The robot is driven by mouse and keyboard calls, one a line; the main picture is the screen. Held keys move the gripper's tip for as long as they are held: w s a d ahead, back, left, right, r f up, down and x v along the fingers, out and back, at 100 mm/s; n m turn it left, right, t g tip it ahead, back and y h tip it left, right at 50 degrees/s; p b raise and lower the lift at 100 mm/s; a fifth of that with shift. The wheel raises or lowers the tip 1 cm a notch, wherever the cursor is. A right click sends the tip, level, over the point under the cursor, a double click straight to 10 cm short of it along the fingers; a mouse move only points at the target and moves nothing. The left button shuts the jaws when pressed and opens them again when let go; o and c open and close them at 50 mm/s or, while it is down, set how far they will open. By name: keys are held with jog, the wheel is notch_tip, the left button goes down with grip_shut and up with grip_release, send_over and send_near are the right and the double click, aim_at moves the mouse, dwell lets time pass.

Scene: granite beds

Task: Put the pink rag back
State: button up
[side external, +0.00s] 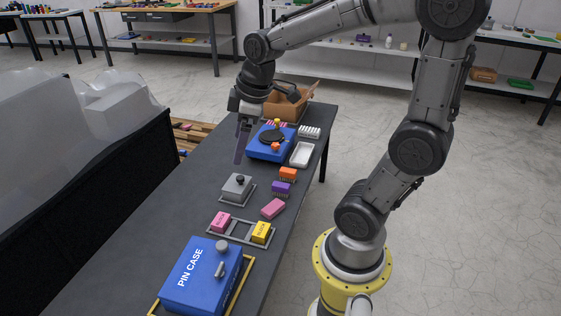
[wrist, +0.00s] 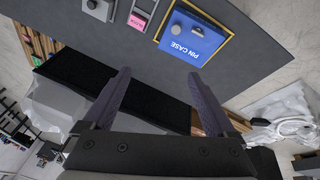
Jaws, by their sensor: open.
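A plain pink piece (side external: 273,208), which looks like the pink rag, lies on the dark table (side external: 150,222) near its right edge, just below the purple brush. It does not show in the wrist view. My gripper (side external: 240,157) hangs above the table, left of the blue box with the round black top, well up and left of the pink piece. In the wrist view my gripper (wrist: 160,75) has its two dark fingers wide apart with nothing between them.
A grey frame (side external: 240,231) holds a pink block (side external: 221,221) and a yellow block (side external: 261,232). Nearby are a blue pin case (side external: 200,278), a grey lidded box (side external: 237,189), an orange brush (side external: 288,174), a purple brush (side external: 282,188), a white tray (side external: 302,155) and the blue box (side external: 262,151).

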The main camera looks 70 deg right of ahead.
jog(key=s+a+r+m+t, duration=0.1)
jog(key=s+a+m+t, duration=0.1)
jog(key=s+a+m, duration=0.2)
jog(key=s+a, duration=0.3)
jog(key=s, duration=0.4)
jog(key=shift+s+a+r+m+y, duration=0.15)
jog(key=shift+s+r+m+y, duration=0.15)
jog(key=shift+s+r, duration=0.1)
dwell(0.8)
